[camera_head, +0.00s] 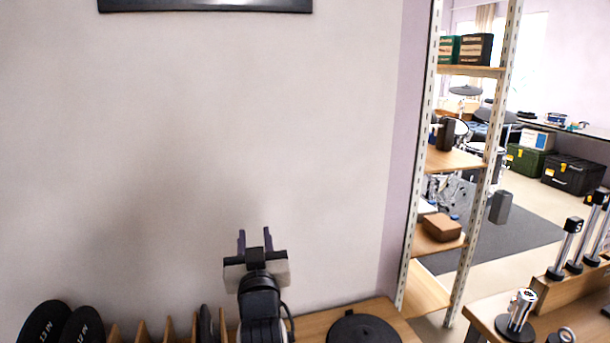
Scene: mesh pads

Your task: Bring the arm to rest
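My gripper (254,240) is raised in front of the pale wall, above the wooden surface at the bottom of the view. Its two dark fingers point up and stand apart, with nothing seen between them. My arm rises from the bottom edge and hides part of the surface behind it. A round black pad (352,328) lies flat on the surface to the right of my arm.
Black round pads marked in inches (45,325) stand at the lower left beside a wooden slotted rack (141,330). A metal-post shelf (455,160) stands right of the wall. A wooden bench (485,310) with chrome stands is at the lower right. Space around my gripper looks clear.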

